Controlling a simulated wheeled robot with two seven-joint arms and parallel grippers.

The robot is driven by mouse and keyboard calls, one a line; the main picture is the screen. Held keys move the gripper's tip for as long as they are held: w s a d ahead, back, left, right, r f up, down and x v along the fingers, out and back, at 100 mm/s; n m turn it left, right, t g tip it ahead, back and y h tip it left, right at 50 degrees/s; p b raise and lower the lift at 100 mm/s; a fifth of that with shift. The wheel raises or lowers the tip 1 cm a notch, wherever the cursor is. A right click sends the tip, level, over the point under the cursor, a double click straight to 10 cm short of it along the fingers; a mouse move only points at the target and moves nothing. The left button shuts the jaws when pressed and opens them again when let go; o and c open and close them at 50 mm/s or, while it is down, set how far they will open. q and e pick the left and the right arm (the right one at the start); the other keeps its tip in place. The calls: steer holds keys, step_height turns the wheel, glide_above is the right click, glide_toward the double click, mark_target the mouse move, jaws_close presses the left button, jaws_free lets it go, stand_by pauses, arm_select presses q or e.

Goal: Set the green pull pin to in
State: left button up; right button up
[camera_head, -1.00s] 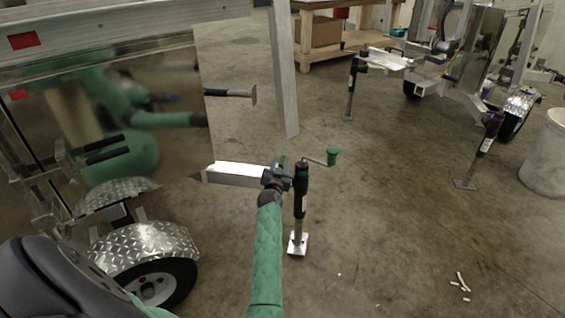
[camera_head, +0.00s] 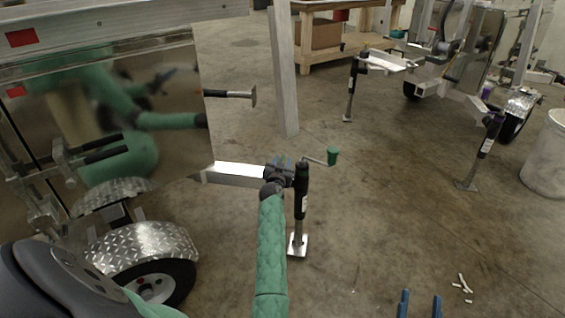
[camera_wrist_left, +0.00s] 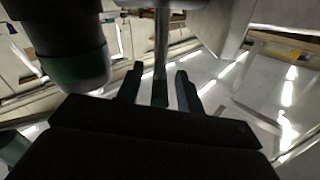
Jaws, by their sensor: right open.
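My left gripper (camera_head: 282,162) is beside the black trailer jack (camera_head: 301,190), at the end of the aluminium tongue. In the left wrist view, its two fingers (camera_wrist_left: 161,88) stand apart. A thin metal rod with a dark green end (camera_wrist_left: 160,92) shows between them, with gaps on both sides. I cannot tell for sure whether this is the green pull pin. A large dark cylinder with a green band (camera_wrist_left: 75,70) is close on the left there. The pin cannot be made out in the head view. My right gripper (camera_head: 419,305) is open and empty at the bottom edge.
The jack's crank has a green handle (camera_head: 333,156) sticking out to the right. The near trailer's tongue (camera_head: 235,172) and fender (camera_head: 145,243) are on the left. A second trailer (camera_head: 465,95) and a white bucket (camera_head: 547,155) stand at right.

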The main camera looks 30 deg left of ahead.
arm_select(q)
steer(key=shift+w+a, duration=0.2)
steer(key=shift+w, duration=0.2)
arm_select(e)
steer(key=shift+t, duration=0.8)
steer(key=shift+s+d+r, duration=0.1)
steer(key=shift+s+r, duration=0.15)
steer(key=shift+r, duration=0.5)
steer(key=shift+s+d+r, duration=0.1)
steer(key=shift+s+r, duration=0.1)
steer(key=shift+r, duration=0.55)
steer(key=shift+s+d+r, duration=0.1)
steer(key=shift+s+r, duration=0.15)
steer(key=shift+r, duration=0.5)
arm_select(q)
jaws_close()
arm_select(e)
steer(key=shift+f, duration=0.1)
